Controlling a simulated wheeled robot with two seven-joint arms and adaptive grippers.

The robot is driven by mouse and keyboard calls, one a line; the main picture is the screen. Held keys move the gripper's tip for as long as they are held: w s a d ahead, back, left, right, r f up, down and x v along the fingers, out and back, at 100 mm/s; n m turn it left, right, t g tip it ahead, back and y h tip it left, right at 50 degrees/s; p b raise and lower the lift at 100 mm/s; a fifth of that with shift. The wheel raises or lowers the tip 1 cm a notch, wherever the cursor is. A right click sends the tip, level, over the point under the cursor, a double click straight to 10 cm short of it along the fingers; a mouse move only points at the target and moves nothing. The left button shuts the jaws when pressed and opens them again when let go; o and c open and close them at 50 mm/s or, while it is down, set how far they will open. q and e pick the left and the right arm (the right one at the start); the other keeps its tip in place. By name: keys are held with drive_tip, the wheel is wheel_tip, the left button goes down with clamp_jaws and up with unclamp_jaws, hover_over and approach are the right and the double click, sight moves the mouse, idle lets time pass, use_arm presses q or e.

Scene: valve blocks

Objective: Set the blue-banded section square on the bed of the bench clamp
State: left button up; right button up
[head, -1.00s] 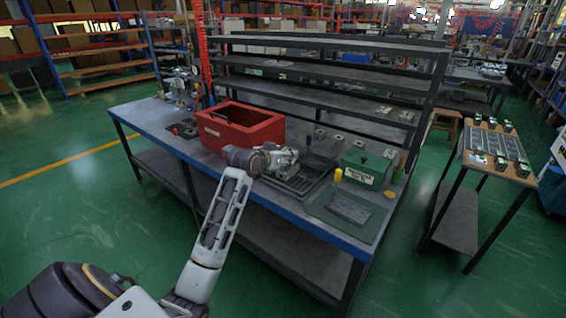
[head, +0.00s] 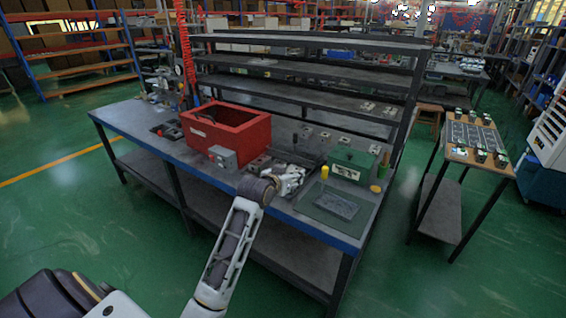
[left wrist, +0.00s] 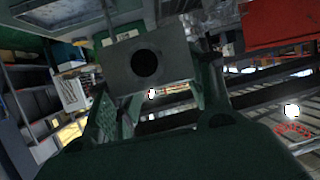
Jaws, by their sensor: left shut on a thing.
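My left gripper (head: 296,174) is over the middle of the blue-edged bench (head: 205,172) in the head view. In the left wrist view it is shut on a grey block (left wrist: 146,62) with a dark round hole facing the camera. No blue band shows on the block's visible face, and in the head view the block cannot be told apart from the gripper. Whether it touches anything below cannot be told. The bench clamp cannot be made out clearly; a dark fixture (head: 309,163) lies just behind the gripper, partly hidden. My right gripper is not in view.
A red open box (head: 248,132) stands left of the gripper, with a small grey box (head: 222,157) at its front. A grey plate (head: 335,206) lies on a mat. Dark shelves rise behind.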

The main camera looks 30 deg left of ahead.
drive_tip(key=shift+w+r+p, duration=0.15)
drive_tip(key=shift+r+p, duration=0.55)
use_arm(q)
drive_tip(key=s+d+f, duration=0.5)
drive_tip(key=s+f, duration=0.3)
drive_tip(key=f, duration=0.2)
drive_tip(key=s+d+f, duration=0.5)
drive_tip(key=s+f, duration=0.2)
drive_tip(key=f, duration=0.3)
drive_tip(key=shift+s+d+f, duration=0.2)
drive_tip(key=shift+s+f, duration=0.15)
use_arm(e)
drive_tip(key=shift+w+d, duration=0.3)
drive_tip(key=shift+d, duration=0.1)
use_arm(q)
drive_tip(key=shift+d, duration=0.1)
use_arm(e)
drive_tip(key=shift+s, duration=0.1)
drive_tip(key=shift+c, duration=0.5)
